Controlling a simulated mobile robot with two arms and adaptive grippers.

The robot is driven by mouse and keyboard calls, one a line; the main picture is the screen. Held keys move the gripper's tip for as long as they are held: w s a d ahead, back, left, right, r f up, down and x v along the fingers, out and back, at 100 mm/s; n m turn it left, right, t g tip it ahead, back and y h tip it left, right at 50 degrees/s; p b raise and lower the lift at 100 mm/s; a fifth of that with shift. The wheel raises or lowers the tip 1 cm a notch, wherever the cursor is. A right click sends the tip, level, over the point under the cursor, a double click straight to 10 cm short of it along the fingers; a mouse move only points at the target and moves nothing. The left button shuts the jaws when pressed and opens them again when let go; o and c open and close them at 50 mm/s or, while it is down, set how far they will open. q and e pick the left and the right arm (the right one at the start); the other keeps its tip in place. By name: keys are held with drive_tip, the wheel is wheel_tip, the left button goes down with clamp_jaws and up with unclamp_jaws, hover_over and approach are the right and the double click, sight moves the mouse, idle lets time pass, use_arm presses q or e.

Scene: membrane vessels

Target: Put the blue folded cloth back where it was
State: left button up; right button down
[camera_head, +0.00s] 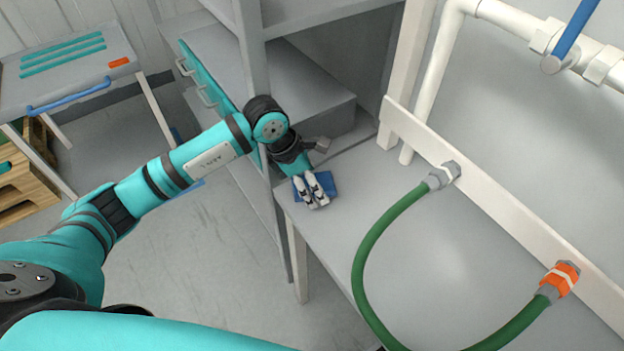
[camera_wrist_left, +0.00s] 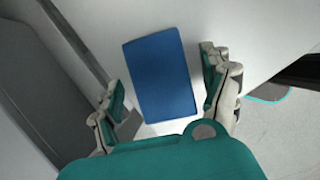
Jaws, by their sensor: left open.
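The blue folded cloth (camera_head: 328,183) lies flat on the grey bench top, near its left edge, in the head view. In the left wrist view the cloth (camera_wrist_left: 160,75) is a blue rectangle between the open fingers. My left gripper (camera_head: 316,203) is above the cloth and covers part of it in the head view. In the left wrist view my left gripper (camera_wrist_left: 168,92) has its fingers spread to either side of the cloth, with gaps on both sides. It holds nothing. My right gripper is not in view.
A grey shelf post (camera_head: 252,50) stands just left of the bench (camera_head: 345,225). A green hose (camera_head: 362,260) loops over the bench from a white rail (camera_head: 500,195) with an orange fitting (camera_head: 562,279). A cart (camera_head: 65,75) stands at far left.

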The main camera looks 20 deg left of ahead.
use_arm(q)
drive_tip(key=shift+r, duration=0.1)
drive_tip(key=shift+a+r, duration=0.1)
drive_tip(key=shift+r, duration=0.05)
drive_tip(key=b+v, duration=0.2)
drive_tip(key=v, duration=0.9)
drive_tip(key=shift+r, duration=0.3)
drive_tip(key=shift+s, duration=0.1)
